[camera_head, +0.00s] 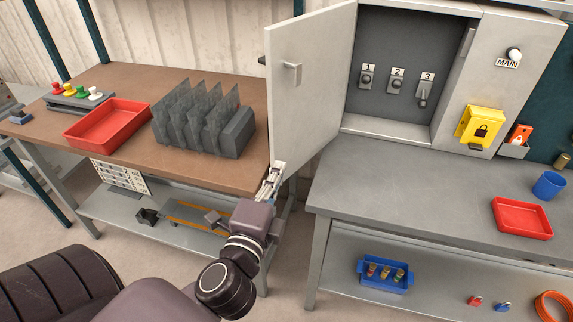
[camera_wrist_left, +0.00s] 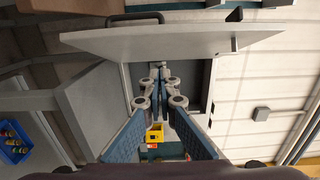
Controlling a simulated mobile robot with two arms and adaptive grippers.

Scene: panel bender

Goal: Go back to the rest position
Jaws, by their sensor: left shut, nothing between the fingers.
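My left gripper (camera_head: 271,180) is shut and empty. In the head view it is in front of the lower part of the open cabinet door (camera_head: 297,95), at the right edge of the brown bench. I cannot tell whether it touches the door. The left wrist view shows the closed fingers (camera_wrist_left: 160,84) pointing toward the panel cabinet, with the door (camera_wrist_left: 170,40) across the top. The cabinet (camera_head: 395,55) stands open, with three numbered switches inside. My right gripper is not in view.
The brown bench (camera_head: 200,172) carries a red tray (camera_head: 107,122) and a rack of dark plates (camera_head: 203,117). The grey bench (camera_head: 400,190) holds another red tray (camera_head: 522,217) and a blue cup (camera_head: 549,185). A yellow lock box (camera_head: 480,127) hangs beside the cabinet. The grey bench's left part is clear.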

